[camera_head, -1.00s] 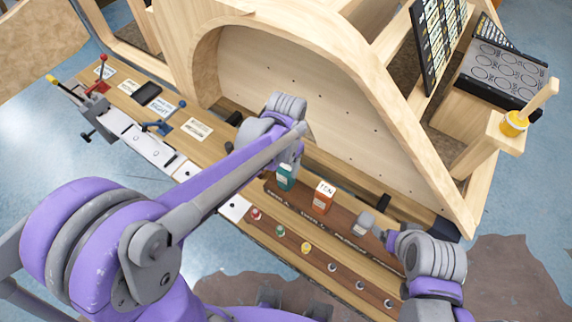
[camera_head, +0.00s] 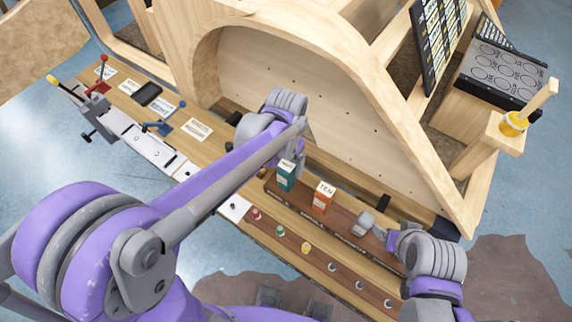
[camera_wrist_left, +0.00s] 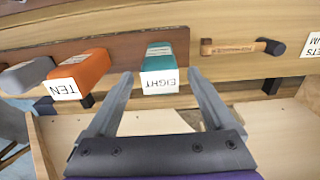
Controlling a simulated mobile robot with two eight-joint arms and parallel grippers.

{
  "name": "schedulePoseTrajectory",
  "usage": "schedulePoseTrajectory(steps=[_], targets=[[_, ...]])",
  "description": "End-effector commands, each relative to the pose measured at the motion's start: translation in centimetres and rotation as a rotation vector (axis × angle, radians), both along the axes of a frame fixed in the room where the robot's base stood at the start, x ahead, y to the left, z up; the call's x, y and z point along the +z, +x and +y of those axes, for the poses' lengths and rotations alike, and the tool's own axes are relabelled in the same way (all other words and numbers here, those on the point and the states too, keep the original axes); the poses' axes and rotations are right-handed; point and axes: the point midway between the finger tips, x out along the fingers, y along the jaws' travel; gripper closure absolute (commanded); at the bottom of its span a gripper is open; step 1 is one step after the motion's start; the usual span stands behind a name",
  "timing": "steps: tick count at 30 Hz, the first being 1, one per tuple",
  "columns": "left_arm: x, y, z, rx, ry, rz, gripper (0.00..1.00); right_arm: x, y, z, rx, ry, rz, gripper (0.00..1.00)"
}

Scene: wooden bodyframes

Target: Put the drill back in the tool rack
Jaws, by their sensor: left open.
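No item is plainly recognisable as a drill. A teal block labelled EIGHT (camera_head: 286,178) stands in a wooden strip on the bench; it also shows in the left wrist view (camera_wrist_left: 160,62). An orange block labelled TEN (camera_head: 322,202) stands to its right, and in the left wrist view (camera_wrist_left: 80,75) it is to the left. My left gripper (camera_wrist_left: 160,78) is open, its fingers either side of the teal block's labelled end in that picture; contact cannot be told. My right gripper (camera_head: 378,232) is close to a grey block (camera_head: 362,223); its fingers are unclear.
A curved wooden frame (camera_head: 300,95) rises behind the bench. Coloured knobs (camera_head: 305,248) line the front. Levers (camera_head: 163,128) stand at the left.

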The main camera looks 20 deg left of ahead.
Motion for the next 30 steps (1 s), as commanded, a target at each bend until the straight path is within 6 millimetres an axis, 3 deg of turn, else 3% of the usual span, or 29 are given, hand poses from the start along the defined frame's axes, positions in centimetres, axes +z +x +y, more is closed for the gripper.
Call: schedulePoseTrajectory(steps=[9, 15, 19, 22, 30], targets=[[7.0, 0.0, 0.0, 0.0, 0.0, 0.0, 0.13, 0.9, 0.4, 0.0, 0.0, 0.0, -0.007, 0.18], [9.9, 0.0, 0.0, 0.0, 0.0, 0.001, 0.13, 1.2, 0.5, 0.0, 0.0, 0.0, -0.009, 0.18], [10.6, -0.3, 0.2, 0.007, -0.002, -0.008, 0.13, 1.2, 0.5, 0.0, 0.0, 0.0, -0.009, 0.18], [10.6, -1.6, 1.0, 0.038, -0.008, -0.05, 0.13, 1.2, 0.5, 0.0, 0.0, 0.0, -0.009, 0.18], [7.6, -8.5, 4.7, 0.215, -0.051, -0.302, 0.13, 1.2, 0.5, 0.0, 0.0, 0.0, -0.009, 0.18]])
